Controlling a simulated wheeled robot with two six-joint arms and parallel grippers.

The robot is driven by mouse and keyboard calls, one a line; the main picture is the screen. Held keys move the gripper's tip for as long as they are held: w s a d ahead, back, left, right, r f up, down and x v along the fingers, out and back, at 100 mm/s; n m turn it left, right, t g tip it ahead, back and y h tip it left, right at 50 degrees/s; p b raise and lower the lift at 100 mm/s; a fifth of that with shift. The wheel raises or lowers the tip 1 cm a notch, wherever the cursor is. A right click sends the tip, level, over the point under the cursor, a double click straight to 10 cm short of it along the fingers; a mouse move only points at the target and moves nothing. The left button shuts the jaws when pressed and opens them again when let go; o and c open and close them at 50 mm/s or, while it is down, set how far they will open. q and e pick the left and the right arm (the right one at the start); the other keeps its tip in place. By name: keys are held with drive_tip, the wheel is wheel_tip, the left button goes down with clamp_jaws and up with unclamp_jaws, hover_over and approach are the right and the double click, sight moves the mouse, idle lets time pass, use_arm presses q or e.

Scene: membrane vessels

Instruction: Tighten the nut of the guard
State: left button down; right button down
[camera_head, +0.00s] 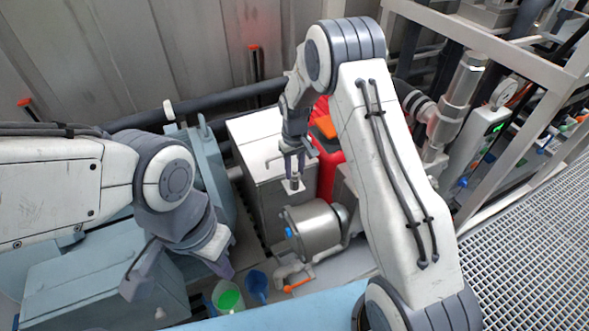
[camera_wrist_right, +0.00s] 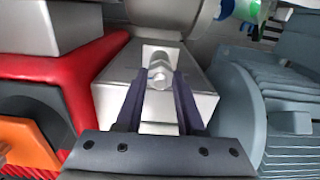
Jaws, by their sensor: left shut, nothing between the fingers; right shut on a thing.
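The nut (camera_wrist_right: 160,73) is a small silver hexagon on a threaded stud, in the right wrist view. It sits on a grey box-shaped guard (camera_wrist_right: 205,106). My right gripper (camera_wrist_right: 161,72) is shut on the nut, one dark finger on each side. In the head view my right gripper (camera_head: 294,176) reaches down to the guard's area between the grey box and the silver cylinder; the nut is too small to make out clearly there. My left gripper (camera_head: 178,280) is at lower left, shut and empty, away from the guard, above blue-grey machinery.
A red frame with an orange part (camera_head: 325,127) stands behind my right wrist. A silver cylinder (camera_head: 312,229) lies just below my right gripper. Green (camera_head: 228,298) and blue (camera_head: 257,285) cups are near the left gripper. A ribbed blue-grey motor (camera_wrist_right: 290,105) flanks the guard.

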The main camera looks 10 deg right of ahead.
sight(294, 173)
drive_tip(key=shift+w+r+m, duration=0.1)
drive_tip(key=shift+m, duration=0.2)
drive_tip(key=c, duration=0.5)
unclamp_jaws()
wheel_tip(294, 173, up, 10)
drive_tip(key=shift+r+b, duration=0.25)
drive_tip(key=shift+b, duration=0.4)
drive_tip(key=s+a+r+n, duration=0.1)
drive_tip(key=s+a+r, duration=0.35)
drive_tip(key=s, duration=0.35)
drive_tip(key=s+a+r+n, duration=0.2)
drive_tip(key=s+a+r, duration=0.1)
drive_tip(key=s+a, duration=0.4)
drive_tip(key=s, duration=0.6)
drive_tip(key=s+n, duration=0.1)
drive_tip(key=s, duration=0.5)
drive_tip(key=s+n+y, duration=0.1)
drive_tip(key=s, duration=0.6)
drive_tip(key=shift+d, duration=0.4)
